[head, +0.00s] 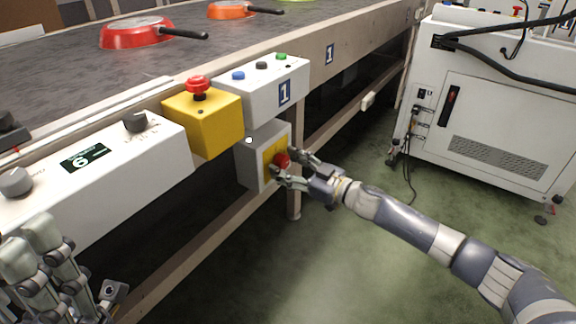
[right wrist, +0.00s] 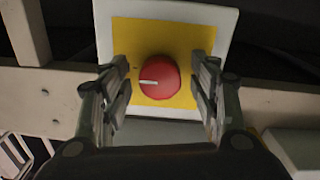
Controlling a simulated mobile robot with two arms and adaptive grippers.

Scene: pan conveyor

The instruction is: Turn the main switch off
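The main switch is a red round knob (right wrist: 159,77) with a white mark, on a yellow plate (right wrist: 190,92) of a grey box (head: 252,165) below the conveyor's edge. The knob also shows in the head view (head: 281,160). In the right wrist view the white mark points left, roughly level. My right gripper (right wrist: 161,88) is open, with one finger on each side of the knob and visible gaps to it. In the head view the right gripper (head: 296,168) is in front of the box.
Above the switch are a yellow box (head: 205,132) with a red emergency button (head: 197,84) and a white button box (head: 262,95). A control panel (head: 100,170) is at left. Pans (head: 137,32) lie on the conveyor (head: 60,75). A white cabinet (head: 490,120) stands right; the floor between is clear.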

